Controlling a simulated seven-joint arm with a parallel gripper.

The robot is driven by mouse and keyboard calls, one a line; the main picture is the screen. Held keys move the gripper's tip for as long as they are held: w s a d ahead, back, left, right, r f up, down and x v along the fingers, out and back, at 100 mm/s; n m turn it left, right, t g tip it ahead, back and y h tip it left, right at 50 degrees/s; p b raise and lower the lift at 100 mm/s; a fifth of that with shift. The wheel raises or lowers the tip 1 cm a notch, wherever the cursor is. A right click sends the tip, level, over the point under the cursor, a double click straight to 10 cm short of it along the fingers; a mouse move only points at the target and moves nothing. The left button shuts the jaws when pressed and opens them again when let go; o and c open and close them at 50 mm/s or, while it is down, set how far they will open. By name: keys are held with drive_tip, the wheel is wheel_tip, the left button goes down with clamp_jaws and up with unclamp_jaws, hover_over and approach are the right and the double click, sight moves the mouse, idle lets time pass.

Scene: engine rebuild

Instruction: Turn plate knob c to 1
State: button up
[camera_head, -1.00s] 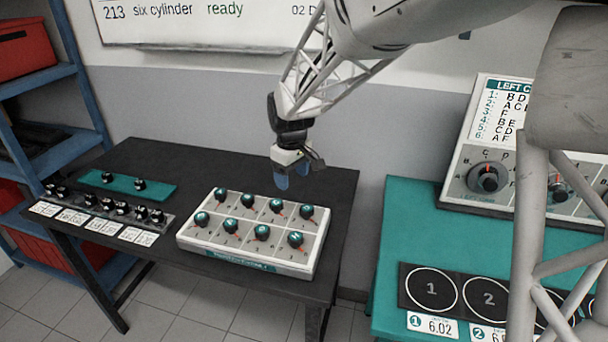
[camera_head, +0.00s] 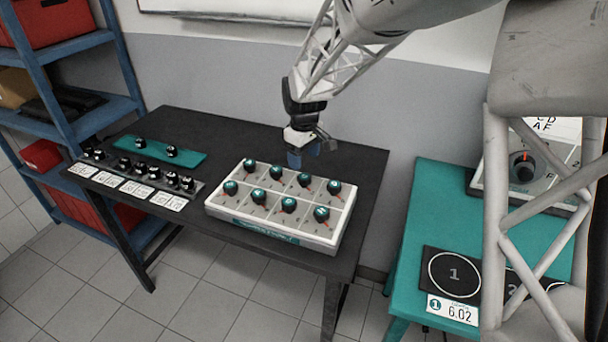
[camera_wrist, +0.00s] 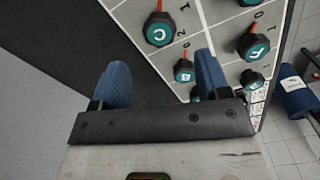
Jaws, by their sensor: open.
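The knob panel (camera_head: 275,238) is a pale box with two rows of dark knobs with teal caps, on the dark table. Knob C (camera_wrist: 158,28) shows its letter in the wrist view, with its red pointer aimed toward the top of that picture. In the head view it appears to be the third knob of the back row (camera_head: 304,180). My gripper (camera_wrist: 162,84) is open and empty, fingers apart, above the panel's back edge. It shows in the head view near the back row (camera_head: 302,158). It does not touch knob C.
Knob B (camera_wrist: 184,70) and knob F (camera_wrist: 254,46) lie close to knob C. A strip of black knobs with cards (camera_head: 150,172) and a teal plate (camera_head: 160,150) are at the table's left. A teal bench (camera_head: 430,190) stands right.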

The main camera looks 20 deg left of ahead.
sight(304, 176)
drive_tip(key=shift+f, duration=3.4)
drive_tip(key=c, duration=0.9)
